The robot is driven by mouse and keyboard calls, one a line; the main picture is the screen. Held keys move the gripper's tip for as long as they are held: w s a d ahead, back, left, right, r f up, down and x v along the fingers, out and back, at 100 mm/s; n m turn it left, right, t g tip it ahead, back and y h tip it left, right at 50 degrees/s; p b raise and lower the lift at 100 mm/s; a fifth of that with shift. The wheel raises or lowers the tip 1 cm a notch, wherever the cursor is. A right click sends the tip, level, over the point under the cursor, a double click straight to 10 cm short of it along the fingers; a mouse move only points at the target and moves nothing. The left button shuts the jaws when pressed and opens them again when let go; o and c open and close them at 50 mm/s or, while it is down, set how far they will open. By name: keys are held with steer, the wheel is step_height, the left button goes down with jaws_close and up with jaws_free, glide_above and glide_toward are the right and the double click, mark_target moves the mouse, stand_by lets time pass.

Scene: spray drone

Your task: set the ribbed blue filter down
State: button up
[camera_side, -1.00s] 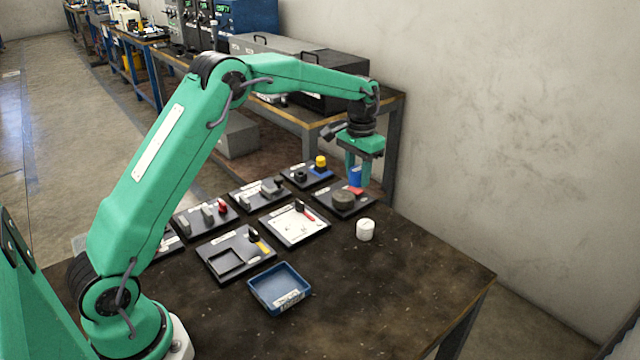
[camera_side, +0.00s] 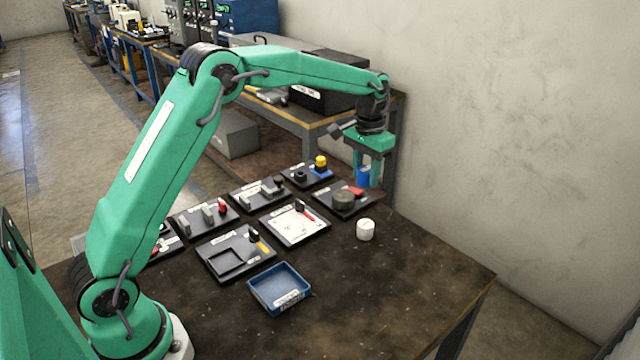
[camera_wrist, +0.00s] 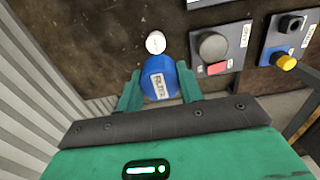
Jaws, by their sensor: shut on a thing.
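The blue filter (camera_side: 362,176) is held between the two green fingers of my gripper (camera_side: 368,174) at the table's far right edge, by the wall. In the side view a finger partly hides the filter. I cannot tell whether its bottom touches the table.
A white cylinder (camera_side: 365,230) stands on the bare table nearby. A black tray (camera_side: 362,205) with a grey round part (camera_side: 343,200) and a red block (camera_side: 356,190) lies beside the gripper. A blue bin (camera_side: 280,290) is nearer. The right of the table is clear.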

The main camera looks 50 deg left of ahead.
steer(key=shift+s+d+r, duration=0.1)
steer(key=shift+s+d, duration=0.25)
steer(key=s+d+f, duration=0.1)
steer(key=s+d, duration=0.2)
steer(key=s, duration=0.7)
steer(key=s+d+f, duration=0.1)
steer(key=s+d, duration=0.3)
steer(key=s, duration=0.7)
steer(key=s+d+f, duration=0.2)
steer(key=s+d, duration=0.2)
steer(key=s, duration=0.7)
steer(key=shift+s, duration=0.15)
steer(key=shift+f, duration=0.15)
glide_above(279, 290)
step_height(279, 290, down, 7)
steer(key=shift+r, duration=0.1)
